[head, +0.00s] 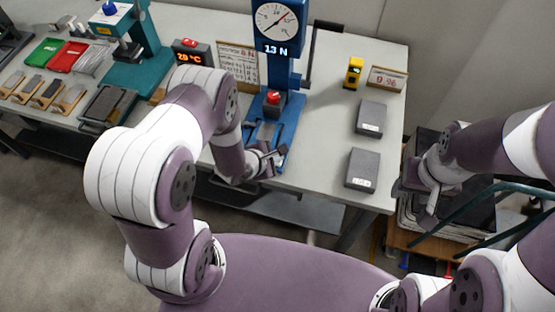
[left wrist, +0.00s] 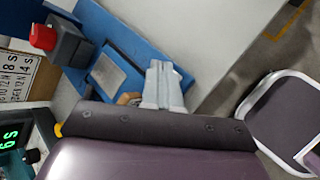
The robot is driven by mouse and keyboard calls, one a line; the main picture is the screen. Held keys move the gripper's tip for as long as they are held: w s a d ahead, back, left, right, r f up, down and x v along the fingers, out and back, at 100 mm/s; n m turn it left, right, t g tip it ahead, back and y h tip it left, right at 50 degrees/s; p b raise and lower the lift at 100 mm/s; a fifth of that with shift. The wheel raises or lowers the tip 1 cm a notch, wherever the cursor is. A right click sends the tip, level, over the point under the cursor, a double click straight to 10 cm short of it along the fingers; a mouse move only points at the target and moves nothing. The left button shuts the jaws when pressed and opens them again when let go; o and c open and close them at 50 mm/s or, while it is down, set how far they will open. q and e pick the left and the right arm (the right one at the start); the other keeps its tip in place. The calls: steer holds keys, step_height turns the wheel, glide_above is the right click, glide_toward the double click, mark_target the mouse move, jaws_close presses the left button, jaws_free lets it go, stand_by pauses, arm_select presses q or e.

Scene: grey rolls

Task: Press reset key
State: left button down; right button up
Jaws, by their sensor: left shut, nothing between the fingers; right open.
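A red key (head: 273,97) sits on a small dark box (head: 271,110) on the base of the blue dial stand (head: 277,70). The stand's display reads about 13 N. The red key (left wrist: 42,37) and its dark box (left wrist: 70,44) also show at upper left in the left wrist view. My left gripper (head: 274,157) is shut and empty, by the front of the blue base, apart from the key. Its fingers (left wrist: 161,72) are together in the left wrist view. My right gripper (head: 430,203) is open and empty, right of the table. No lettering is readable on the key.
A temperature display (head: 191,54) with another red knob stands left of the blue stand. Two grey blocks (head: 370,118) (head: 361,170) and a yellow device (head: 353,73) are at right. Trays and a teal machine (head: 148,66) fill the left. A dark lever (head: 316,50) stands beside the dial.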

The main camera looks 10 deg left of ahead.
arm_select(q)
steer(key=shift+f+b, duration=0.35)
steer(key=shift+f, duration=0.15)
stand_by(0.7)
steer(key=shift+r, duration=0.15)
steer(key=shift+r+p, duration=0.8)
steer(key=shift+p, duration=0.2)
step_height(320, 180, up, 5)
steer(key=p, duration=0.5)
steer(key=shift+r, duration=0.1)
stand_by(0.4)
